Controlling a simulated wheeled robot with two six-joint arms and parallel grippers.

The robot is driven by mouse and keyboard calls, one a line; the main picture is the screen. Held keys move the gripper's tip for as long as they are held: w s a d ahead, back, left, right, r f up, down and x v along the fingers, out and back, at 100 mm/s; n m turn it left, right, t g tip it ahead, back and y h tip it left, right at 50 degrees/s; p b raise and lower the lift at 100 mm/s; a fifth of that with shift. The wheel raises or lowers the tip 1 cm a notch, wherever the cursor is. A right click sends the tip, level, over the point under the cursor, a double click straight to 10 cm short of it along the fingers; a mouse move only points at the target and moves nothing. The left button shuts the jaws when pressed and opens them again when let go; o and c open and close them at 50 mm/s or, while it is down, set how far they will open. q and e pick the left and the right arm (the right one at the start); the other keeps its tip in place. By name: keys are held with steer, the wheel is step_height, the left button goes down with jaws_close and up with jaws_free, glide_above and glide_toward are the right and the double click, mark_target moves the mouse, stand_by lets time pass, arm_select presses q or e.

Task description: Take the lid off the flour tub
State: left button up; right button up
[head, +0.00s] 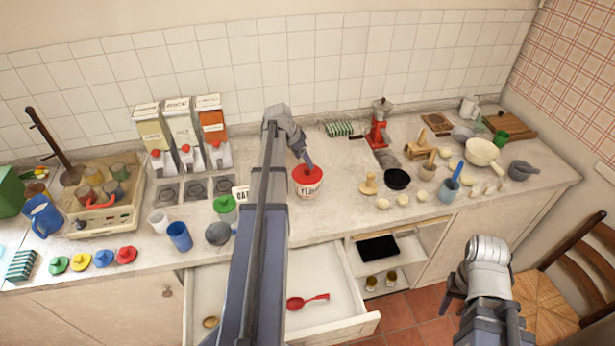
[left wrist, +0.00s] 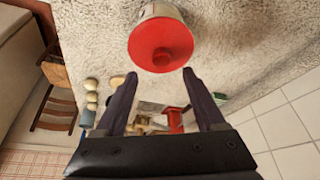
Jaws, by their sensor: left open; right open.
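The flour tub (head: 309,191) is a white tub with red lettering and stands on the counter near the middle. Its red lid (head: 300,175) with a knob is on top. My left gripper (head: 307,163) is just above and behind the lid in the head view. In the left wrist view the open fingers (left wrist: 160,74) point at the red lid (left wrist: 150,35), with the knob just beyond the fingertips and nothing between them. The tub's side (left wrist: 150,11) shows past the lid. My right gripper (head: 452,286) is open at the lower right, away from the counter.
A wooden stamp (head: 369,184) and a black pan (head: 397,179) are to the right. Below, an open drawer (head: 340,325) holds a red spoon (head: 308,301). A chair (head: 560,270) stands at the right.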

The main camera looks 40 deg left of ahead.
mark_target(307, 168)
arm_select(q)
steer(key=shift+a+b+x, duration=0.2)
steer(key=shift+b+x, duration=2.35)
steer(key=shift+x, duration=0.05)
steer(key=shift+s, duration=0.15)
steer(key=shift+c, duration=0.4)
jaws_close()
